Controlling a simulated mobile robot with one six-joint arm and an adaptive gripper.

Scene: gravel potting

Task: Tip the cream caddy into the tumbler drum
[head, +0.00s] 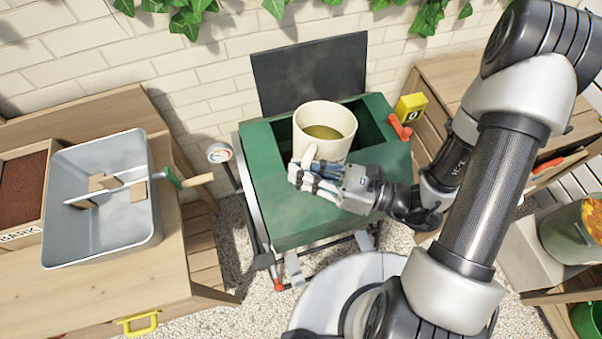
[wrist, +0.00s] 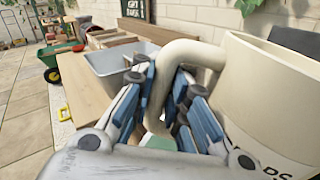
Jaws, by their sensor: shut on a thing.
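The cream caddy (head: 324,128) is a large mug-like pot with a yellowish-brown filling inside. It is held over the open hatch of the green tumbler drum (head: 300,215) and looks nearly upright in the head view. My gripper (head: 308,174) is shut on the caddy's handle, on the near left side. In the wrist view my gripper (wrist: 168,105) has its blue-padded fingers around the cream handle, and the caddy (wrist: 262,95) fills the right side. The caddy hides part of the hatch. The drum's dark lid (head: 310,72) stands open behind it.
A grey tray (head: 100,250) with brown pieces and a green-ended tool lies on the left wooden bench. A round dial (head: 219,153) stands left of the drum. A yellow box (head: 410,107) and red handle (head: 400,128) are at its right. A bucket (head: 572,235) stands far right.

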